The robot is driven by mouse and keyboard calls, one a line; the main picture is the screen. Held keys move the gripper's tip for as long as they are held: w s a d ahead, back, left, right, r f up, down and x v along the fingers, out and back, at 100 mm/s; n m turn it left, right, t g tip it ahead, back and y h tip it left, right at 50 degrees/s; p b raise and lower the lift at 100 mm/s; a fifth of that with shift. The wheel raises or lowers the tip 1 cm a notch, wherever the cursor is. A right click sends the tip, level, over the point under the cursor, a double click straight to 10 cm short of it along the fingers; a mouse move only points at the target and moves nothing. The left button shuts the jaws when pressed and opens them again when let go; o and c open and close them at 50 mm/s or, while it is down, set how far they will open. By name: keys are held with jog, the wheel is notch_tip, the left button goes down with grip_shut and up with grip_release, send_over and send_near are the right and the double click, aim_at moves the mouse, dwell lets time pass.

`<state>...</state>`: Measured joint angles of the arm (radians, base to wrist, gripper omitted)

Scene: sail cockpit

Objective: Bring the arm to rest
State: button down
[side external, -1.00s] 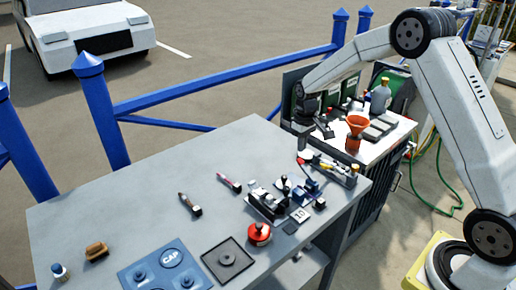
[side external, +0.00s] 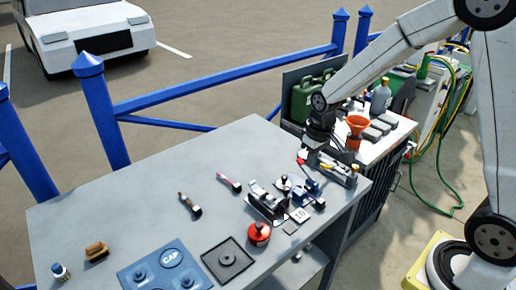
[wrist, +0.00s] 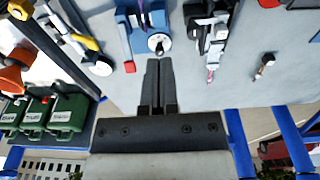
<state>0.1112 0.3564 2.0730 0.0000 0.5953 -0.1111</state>
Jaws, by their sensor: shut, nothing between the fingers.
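My gripper (side external: 312,150) is at the far right end of the grey table (side external: 120,200) in the side external view, close to a small tray of tools (side external: 338,172). I cannot tell its exact height there. In the wrist view, my gripper (wrist: 158,62) points its two fingers together, with nothing between them. The fingertips appear just below a blue device (wrist: 143,30) with a round white top, apparently apart from it.
The table's back left is clear.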

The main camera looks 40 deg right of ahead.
jog(key=s+a+t, duration=0.1)
jog(key=s+a, duration=0.3)
jog(key=s, duration=0.8)
jog(key=shift+a+r, duration=0.15)
jog(key=shift+a, duration=0.1)
